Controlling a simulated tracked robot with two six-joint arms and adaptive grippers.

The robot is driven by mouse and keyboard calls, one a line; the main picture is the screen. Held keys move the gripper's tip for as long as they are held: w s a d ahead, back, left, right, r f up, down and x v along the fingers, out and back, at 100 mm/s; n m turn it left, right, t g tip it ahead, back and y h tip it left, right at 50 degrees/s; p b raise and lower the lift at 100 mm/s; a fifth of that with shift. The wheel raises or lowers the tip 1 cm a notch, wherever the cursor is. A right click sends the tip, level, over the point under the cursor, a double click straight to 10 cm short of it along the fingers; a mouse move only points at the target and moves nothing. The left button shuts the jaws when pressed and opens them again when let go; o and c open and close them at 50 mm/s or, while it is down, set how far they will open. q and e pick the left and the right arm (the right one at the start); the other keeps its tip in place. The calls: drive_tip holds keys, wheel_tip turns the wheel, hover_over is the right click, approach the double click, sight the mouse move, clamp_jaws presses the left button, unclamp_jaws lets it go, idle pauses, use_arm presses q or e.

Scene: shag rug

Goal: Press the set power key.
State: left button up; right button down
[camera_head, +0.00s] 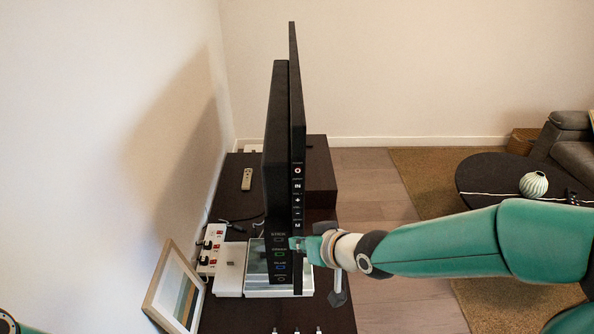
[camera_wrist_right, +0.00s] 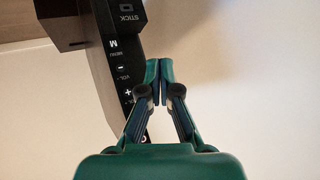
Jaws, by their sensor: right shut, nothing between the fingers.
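The black television set (camera_head: 277,140) stands edge-on, with a column of keys on its narrow side. The power key (camera_head: 297,170), with a round symbol, is at the top of that column, above the IN, plus, minus and M keys. My right gripper (camera_head: 297,243) is shut and empty, low by the set's side, below the M key (camera_head: 297,226). In the right wrist view the shut fingertips (camera_wrist_right: 158,66) point along the key side, right of the M key (camera_wrist_right: 113,43); contact cannot be told. My left gripper is out of view.
The set stands on a dark cabinet (camera_head: 316,170). A remote (camera_head: 247,179), a power strip (camera_head: 211,247), a white box (camera_head: 231,268) and a framed picture (camera_head: 175,293) are to its left. A round table (camera_head: 500,182) is at right. The floor (camera_head: 370,190) between is clear.

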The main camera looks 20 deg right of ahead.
sight(298, 170)
wheel_tip(298, 170, up, 9)
drive_tip(key=t, duration=0.1)
drive_tip(key=shift+w+d+r+n+t, duration=0.15)
drive_tip(key=shift+w+d+n+t, duration=0.05)
drive_tip(key=shift+d+n+t, duration=0.2)
drive_tip(key=shift+w+d+p, duration=0.4)
drive_tip(key=shift+w+p, duration=0.9)
drive_tip(key=shift+w, duration=0.15)
drive_tip(key=shift+w+d+p, duration=0.4)
drive_tip(key=shift+w+p, duration=0.85)
drive_tip(key=shift+w, duration=0.15)
drive_tip(key=shift+w+d+p, duration=0.4)
drive_tip(key=shift+w+p, duration=0.9)
drive_tip(key=shift+w, duration=0.15)
drive_tip(key=shift+w+d+p, duration=0.1)
drive_tip(key=shift+w+p, duration=0.15)
drive_tip(key=shift+p, duration=0.1)
drive_tip(key=shift+w, duration=0.1)
